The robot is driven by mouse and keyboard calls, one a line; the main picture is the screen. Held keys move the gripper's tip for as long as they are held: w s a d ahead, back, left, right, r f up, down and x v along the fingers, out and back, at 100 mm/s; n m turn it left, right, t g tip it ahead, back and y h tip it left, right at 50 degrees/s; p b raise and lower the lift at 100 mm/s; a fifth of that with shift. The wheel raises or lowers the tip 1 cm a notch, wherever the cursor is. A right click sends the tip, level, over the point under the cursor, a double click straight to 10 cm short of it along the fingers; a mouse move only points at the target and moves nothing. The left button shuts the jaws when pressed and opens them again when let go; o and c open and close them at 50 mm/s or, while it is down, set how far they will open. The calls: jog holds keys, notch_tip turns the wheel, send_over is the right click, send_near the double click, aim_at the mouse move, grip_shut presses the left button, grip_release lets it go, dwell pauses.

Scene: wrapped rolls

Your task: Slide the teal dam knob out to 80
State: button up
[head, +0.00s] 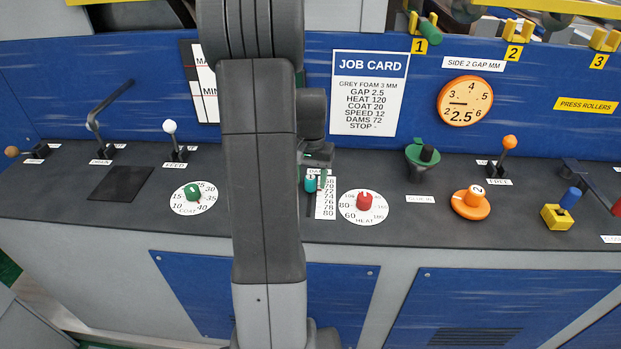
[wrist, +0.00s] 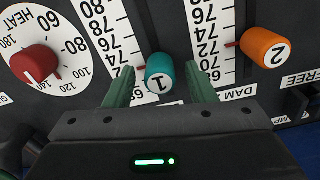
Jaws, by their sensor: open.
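The teal dam knob (wrist: 160,76), marked 1, sits on its slot beside a white number scale (wrist: 122,40). Its red pointer is by the lower numbers, around 72, partly hidden by a finger. In the wrist view my gripper (wrist: 160,82) is open, with one green finger on each side of the knob and gaps visible. In the head view the teal knob (head: 310,184) shows just right of my arm, beside the scale (head: 327,199) that runs down to 80 at the near end.
An orange knob marked 2 (wrist: 264,47) stands on its own scale to the right in the wrist view. The red heat knob (wrist: 35,63) is at left. The job card (head: 369,93) on the blue back panel reads dams 72. A green coat knob (head: 193,192) is left of my arm.

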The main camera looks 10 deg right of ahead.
jog(key=shift+f, duration=0.35)
grip_shut()
jog(key=s, duration=0.2)
jog(key=s+a+b, duration=0.1)
jog(key=s, duration=0.2)
jog(key=s+a, duration=0.1)
jog(key=s, duration=0.2)
jog(key=shift+a, duration=0.15)
grip_release()
jog(key=shift+s, duration=0.15)
